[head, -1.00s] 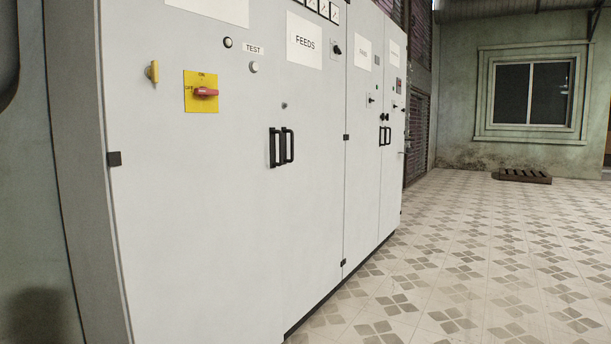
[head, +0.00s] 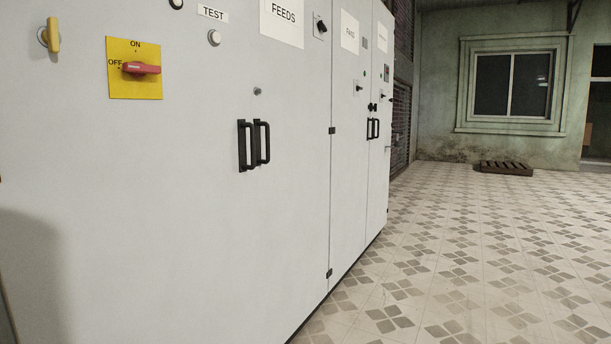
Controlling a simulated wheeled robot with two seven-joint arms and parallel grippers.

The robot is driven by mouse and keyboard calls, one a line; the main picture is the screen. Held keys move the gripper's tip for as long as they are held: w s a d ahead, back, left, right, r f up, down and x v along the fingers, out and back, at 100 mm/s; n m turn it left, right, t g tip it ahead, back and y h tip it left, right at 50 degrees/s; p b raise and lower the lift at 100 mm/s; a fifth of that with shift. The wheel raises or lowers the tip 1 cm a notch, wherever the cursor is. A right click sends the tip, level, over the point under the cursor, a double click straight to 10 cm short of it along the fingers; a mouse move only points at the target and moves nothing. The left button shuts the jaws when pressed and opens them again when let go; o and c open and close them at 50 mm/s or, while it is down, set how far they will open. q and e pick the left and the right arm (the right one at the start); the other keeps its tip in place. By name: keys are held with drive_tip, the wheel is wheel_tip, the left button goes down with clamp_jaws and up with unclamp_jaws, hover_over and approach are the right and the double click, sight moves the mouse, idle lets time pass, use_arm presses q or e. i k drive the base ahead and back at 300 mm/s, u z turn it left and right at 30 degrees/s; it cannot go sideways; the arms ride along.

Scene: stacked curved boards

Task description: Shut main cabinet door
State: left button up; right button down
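A large white cabinet (head: 150,220) fills the left half of the head view. Its near doors carry a pair of black vertical handles (head: 254,145) side by side. A red rotary switch (head: 141,69) on a yellow plate (head: 135,90) sits on the left door, its handle lying sideways. A yellow handle (head: 53,35) is at the upper left. The near doors look flush, with no clear gap between them. Further along is another pair of black handles (head: 373,129). Neither of my grippers is in view.
The patterned tile floor (head: 480,260) to the right of the cabinet is open. A dark pallet (head: 506,168) lies by the far wall, under a window (head: 512,84). A shadow falls on the cabinet's lower left.

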sight(127, 209)
drive_tip(key=u, duration=0.2)
drive_tip(key=i, duration=0.9)
drive_tip(key=u, duration=1.05)
drive_tip(key=i, duration=0.3)
drive_tip(key=u, duration=0.15)
